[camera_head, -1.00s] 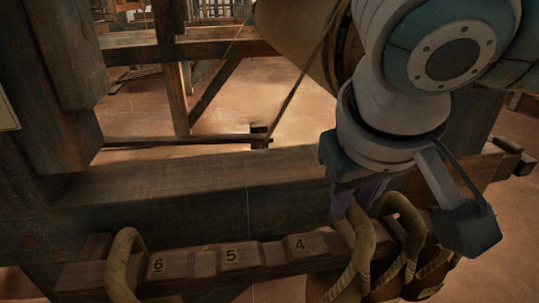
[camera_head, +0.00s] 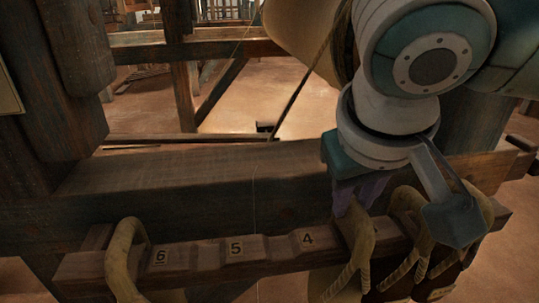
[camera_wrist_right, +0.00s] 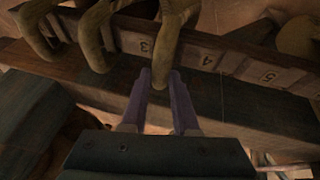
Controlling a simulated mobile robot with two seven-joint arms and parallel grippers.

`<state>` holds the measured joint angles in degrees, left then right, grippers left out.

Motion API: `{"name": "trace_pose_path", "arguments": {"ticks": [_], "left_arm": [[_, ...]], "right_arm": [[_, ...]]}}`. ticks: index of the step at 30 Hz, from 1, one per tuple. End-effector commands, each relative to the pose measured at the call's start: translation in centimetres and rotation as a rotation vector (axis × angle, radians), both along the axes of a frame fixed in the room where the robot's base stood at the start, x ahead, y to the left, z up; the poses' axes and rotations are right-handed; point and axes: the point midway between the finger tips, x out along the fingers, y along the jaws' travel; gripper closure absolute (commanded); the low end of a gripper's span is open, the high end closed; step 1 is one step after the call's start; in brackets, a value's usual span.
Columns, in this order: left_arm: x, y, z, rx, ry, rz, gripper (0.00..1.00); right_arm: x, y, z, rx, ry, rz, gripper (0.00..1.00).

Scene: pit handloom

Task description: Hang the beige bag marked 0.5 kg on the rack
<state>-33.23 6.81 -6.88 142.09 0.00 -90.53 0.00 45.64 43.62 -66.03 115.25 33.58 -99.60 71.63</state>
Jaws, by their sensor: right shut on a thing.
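The rack is a dark wooden bar (camera_head: 205,257) with numbered notches; 6, 5 and 4 show in the head view. My right gripper (camera_head: 358,195) is above the bar, right of number 4, with its purple fingers pointing down. It is shut on a beige rope-like bag handle (camera_head: 362,240), which shows between the fingertips in the wrist view (camera_wrist_right: 163,62), beside number 3. The bag's body is mostly hidden below the bar and cut off by the frame, and I cannot read its mark. I cannot tell whether the handle rests on the bar. My left gripper is out of view.
Another beige handle (camera_head: 122,262) loops over the bar's left end, and more handles (camera_head: 410,205) hang close to the right of my gripper. A thick loom beam (camera_head: 200,180) runs behind the bar. Notches 4 to 6 look clear of handles, apart from the left end.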

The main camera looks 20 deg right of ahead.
Motion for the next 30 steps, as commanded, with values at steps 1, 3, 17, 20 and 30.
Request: {"name": "trace_pose_path", "arguments": {"ticks": [1,3,17,20,30], "left_arm": [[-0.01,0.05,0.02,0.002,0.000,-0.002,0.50],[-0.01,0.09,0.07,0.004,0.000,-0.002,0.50],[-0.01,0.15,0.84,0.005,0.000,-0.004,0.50],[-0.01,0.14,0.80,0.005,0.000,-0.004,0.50],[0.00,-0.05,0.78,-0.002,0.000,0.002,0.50]], "right_arm": [[0.06,0.00,0.09,0.001,-0.002,0.000,1.00],[0.05,0.00,0.08,0.001,-0.002,0.000,1.00],[0.04,-0.01,-0.38,0.000,-0.002,-0.001,1.00],[0.04,-0.02,-0.49,0.000,-0.002,-0.001,1.00],[-0.01,-0.03,-0.55,-0.001,0.000,0.000,0.47]]}}
